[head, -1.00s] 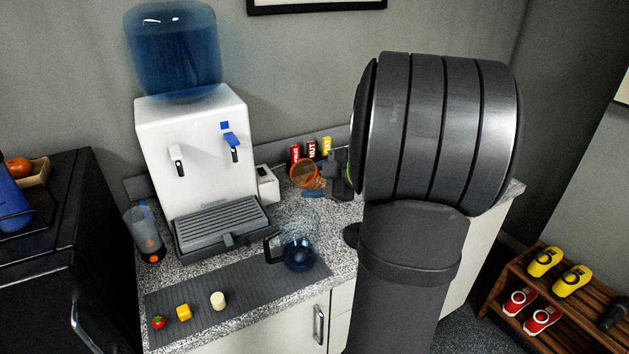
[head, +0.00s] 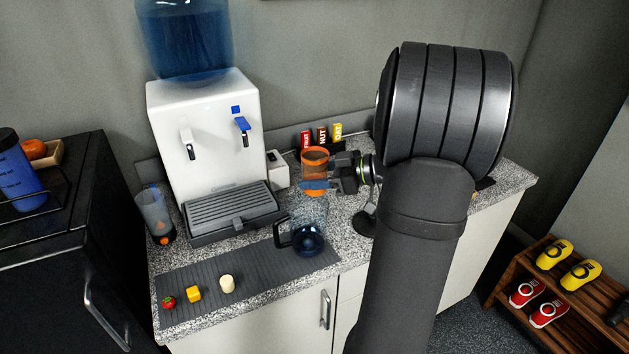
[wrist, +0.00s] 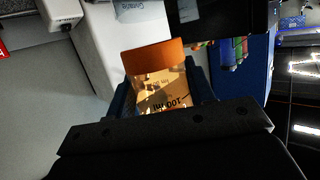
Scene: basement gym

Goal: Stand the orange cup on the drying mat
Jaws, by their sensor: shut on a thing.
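The orange cup (head: 315,157), see-through with an orange rim and base, stands upright in the air in my gripper (head: 318,183). My gripper comes from the right and is shut on the cup. In the wrist view, the cup (wrist: 165,90) sits between the two blue fingers, with "100 ml" print on its wall. The drying mat (head: 255,268) is a grey ribbed strip along the counter's front, below and left of the cup.
Several bars (head: 322,135) stand at the back.

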